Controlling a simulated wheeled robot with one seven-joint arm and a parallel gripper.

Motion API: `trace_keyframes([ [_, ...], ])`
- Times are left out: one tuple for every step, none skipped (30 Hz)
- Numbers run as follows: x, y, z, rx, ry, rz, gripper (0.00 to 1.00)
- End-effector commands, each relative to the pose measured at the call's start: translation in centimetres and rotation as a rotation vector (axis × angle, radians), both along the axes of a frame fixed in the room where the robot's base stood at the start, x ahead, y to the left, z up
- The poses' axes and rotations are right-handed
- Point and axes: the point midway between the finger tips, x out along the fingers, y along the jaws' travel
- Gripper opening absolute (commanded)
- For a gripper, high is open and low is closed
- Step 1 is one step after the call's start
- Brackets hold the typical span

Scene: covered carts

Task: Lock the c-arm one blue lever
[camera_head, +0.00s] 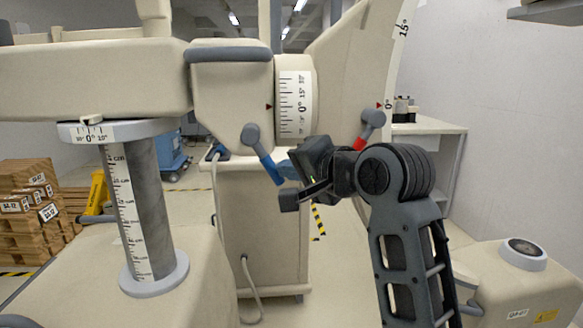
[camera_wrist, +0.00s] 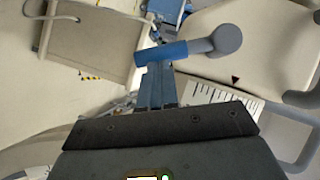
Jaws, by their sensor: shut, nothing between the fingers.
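The blue lever (camera_head: 264,155) sits on the front of the cream C-arm housing. Its grey hub is at the upper left and its blue handle slants down to the right. In the wrist view the lever (camera_wrist: 165,52) lies across the picture, with its round grey hub at the right. My gripper (camera_head: 287,169) is just right of the blue handle, its blue fingers shut and empty. In the wrist view the closed fingers (camera_wrist: 155,84) point at the handle, their tips close to its edge. I cannot tell whether they touch it.
A red-handled lever (camera_head: 369,127) is on the C-arm to the right, near my arm. A white angle scale (camera_head: 295,104) is above my gripper. A graduated column (camera_head: 140,205) stands at left. A pallet stack (camera_head: 28,210) is at far left.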

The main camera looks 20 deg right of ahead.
Motion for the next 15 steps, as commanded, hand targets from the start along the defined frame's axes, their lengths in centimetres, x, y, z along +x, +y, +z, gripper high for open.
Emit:
trace_keyframes([
  [0.0, 0.1, -0.1, 0.006, -0.001, 0.001, 0.00],
  [0.0, 0.1, -0.1, 0.010, -0.003, 0.001, 0.00],
  [0.0, 0.2, -0.2, 0.016, -0.005, 0.001, 0.00],
  [0.0, 0.2, -0.2, 0.021, -0.006, 0.002, 0.00],
  [0.1, 0.2, -0.2, 0.025, -0.008, 0.002, 0.00],
  [0.1, 0.3, -0.3, 0.030, -0.009, 0.003, 0.00],
  [0.1, 0.3, -0.3, 0.035, -0.009, 0.004, 0.00],
  [0.1, 0.4, -0.4, 0.040, -0.011, 0.003, 0.00],
  [0.1, 0.5, -0.5, 0.049, -0.015, 0.004, 0.00],
  [0.1, 0.5, -0.6, 0.057, -0.016, 0.005, 0.00],
  [0.1, 0.6, -0.6, 0.066, -0.019, 0.004, 0.00],
  [0.1, 0.6, -0.8, 0.080, -0.022, 0.004, 0.00],
  [0.2, 0.7, -0.9, 0.092, -0.026, 0.004, 0.00],
  [0.2, 0.8, -1.0, 0.104, -0.032, 0.003, 0.00],
  [0.2, 0.9, -1.1, 0.125, -0.038, 0.004, 0.00],
])
